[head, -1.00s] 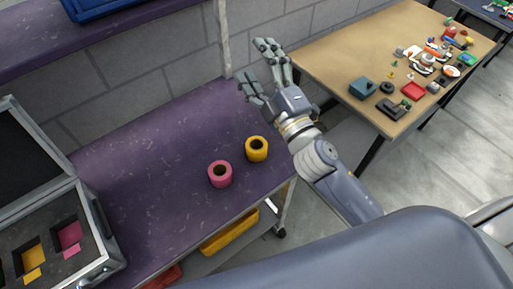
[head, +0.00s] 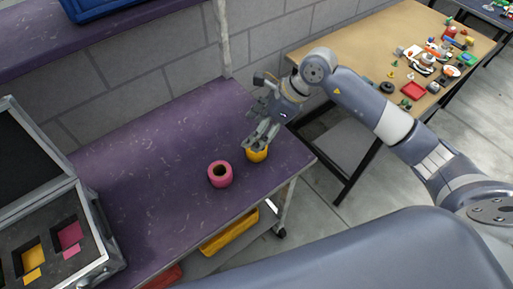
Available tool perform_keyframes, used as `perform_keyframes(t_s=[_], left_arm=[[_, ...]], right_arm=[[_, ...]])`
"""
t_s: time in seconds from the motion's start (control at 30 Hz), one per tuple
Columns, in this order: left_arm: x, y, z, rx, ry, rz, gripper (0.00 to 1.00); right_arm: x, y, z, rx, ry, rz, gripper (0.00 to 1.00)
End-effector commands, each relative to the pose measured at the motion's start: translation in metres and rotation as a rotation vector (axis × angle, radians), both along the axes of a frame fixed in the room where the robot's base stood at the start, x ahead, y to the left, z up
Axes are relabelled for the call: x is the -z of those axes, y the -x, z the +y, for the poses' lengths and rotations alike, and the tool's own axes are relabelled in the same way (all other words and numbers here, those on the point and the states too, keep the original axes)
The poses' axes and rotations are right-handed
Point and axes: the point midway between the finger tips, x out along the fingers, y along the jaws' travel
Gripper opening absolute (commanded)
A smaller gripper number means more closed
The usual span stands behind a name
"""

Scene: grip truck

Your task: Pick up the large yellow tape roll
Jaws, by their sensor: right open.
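The yellow tape roll (head: 257,155) stands on the purple bench top, near its right end. My right gripper (head: 258,137) is over the roll with its fingers pointing down and left. It is open, and its fingers cover the roll's top and hole; whether they touch it I cannot tell. My left gripper is not in view.
A pink tape roll (head: 220,174) stands just left of the yellow one, close to my gripper. An open case (head: 97,235) with foam cutouts lies at the left. The purple bench (head: 150,190) is clear between them. A wooden table (head: 330,45) with small items stands behind right.

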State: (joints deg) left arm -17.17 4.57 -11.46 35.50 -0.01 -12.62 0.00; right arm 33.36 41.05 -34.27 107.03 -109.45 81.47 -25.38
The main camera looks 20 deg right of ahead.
Motion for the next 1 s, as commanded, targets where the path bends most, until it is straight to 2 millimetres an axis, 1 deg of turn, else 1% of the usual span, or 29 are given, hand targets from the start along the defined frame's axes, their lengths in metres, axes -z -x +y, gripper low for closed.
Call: perform_keyframes(t_s=[0.03, 0.1, 0.2, 0.27, 0.5, 0.67, 0.77, 0.9, 1.0], left_arm=[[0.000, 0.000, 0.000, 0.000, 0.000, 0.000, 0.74], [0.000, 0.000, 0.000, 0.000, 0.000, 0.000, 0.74], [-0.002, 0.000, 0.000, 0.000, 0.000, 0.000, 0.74], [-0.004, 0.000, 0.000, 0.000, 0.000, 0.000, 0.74], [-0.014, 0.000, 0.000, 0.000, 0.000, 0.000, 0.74], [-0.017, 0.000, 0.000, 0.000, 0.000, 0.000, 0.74], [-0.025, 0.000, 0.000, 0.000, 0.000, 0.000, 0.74], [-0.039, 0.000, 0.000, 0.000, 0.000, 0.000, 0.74], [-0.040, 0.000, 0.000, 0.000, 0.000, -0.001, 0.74]], right_arm=[[0.003, -0.003, -0.016, 0.000, 0.062, 0.002, 0.74], [0.006, -0.005, -0.032, 0.001, 0.126, 0.008, 0.74], [0.010, -0.005, -0.041, 0.001, 0.168, 0.016, 0.74], [0.016, -0.006, -0.041, 0.002, 0.175, 0.020, 0.74], [0.050, -0.011, -0.027, 0.002, 0.172, 0.020, 0.74], [0.061, -0.013, -0.023, 0.001, 0.172, 0.018, 0.74], [0.068, -0.012, -0.021, 0.001, 0.172, 0.021, 0.74], [0.086, -0.011, -0.014, 0.002, 0.169, 0.022, 0.74], [0.099, -0.015, -0.010, 0.003, 0.169, 0.019, 0.74]])
